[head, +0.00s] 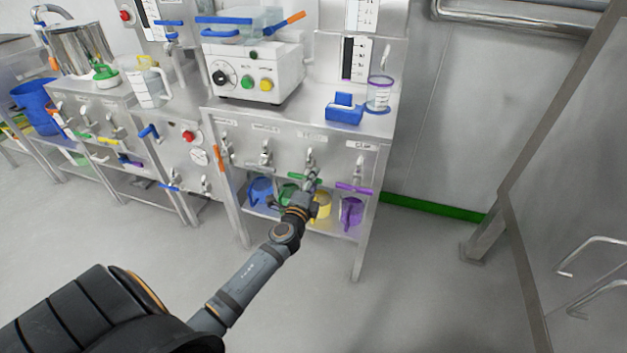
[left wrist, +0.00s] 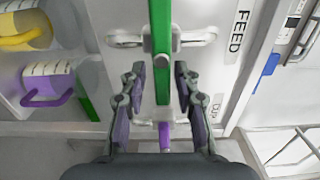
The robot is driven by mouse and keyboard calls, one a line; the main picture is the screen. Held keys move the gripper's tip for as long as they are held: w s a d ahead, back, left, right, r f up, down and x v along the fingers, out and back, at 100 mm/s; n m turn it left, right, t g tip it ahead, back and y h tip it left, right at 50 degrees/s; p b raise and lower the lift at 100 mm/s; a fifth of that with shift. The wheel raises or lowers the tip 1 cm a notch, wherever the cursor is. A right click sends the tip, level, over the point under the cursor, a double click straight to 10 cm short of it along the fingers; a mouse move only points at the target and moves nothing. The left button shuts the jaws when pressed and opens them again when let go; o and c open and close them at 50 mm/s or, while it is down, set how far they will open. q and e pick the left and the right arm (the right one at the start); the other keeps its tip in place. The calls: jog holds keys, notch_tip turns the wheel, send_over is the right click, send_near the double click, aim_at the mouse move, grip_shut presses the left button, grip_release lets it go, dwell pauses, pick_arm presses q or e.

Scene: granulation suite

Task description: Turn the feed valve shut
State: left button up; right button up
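The feed valve (head: 311,158) is on the front panel of the steel bench, and its metal fitting (left wrist: 125,40) sits by the FEED label (left wrist: 237,30) in the left wrist view. Its long green lever (left wrist: 163,30) lies crosswise to the fitting. My left gripper (left wrist: 161,85) is open, with one finger on each side of the lever and gaps visible between. In the head view my left gripper (head: 309,184) is at the valve and hides much of the lever. My right gripper is not in view.
The CIP valve's purple lever (head: 353,188) is close on the right. Yellow (head: 322,206), purple (head: 351,212) and blue (head: 260,191) jugs stand on the lower shelf. An orange lever (head: 221,158) is on the left. Floor in front is clear.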

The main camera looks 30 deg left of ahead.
pick_arm(q)
jog(key=shift+s, duration=0.15)
jog(key=v, duration=1.1)
jog(key=shift+s+d, duration=0.2)
jog(key=shift+s, duration=0.15)
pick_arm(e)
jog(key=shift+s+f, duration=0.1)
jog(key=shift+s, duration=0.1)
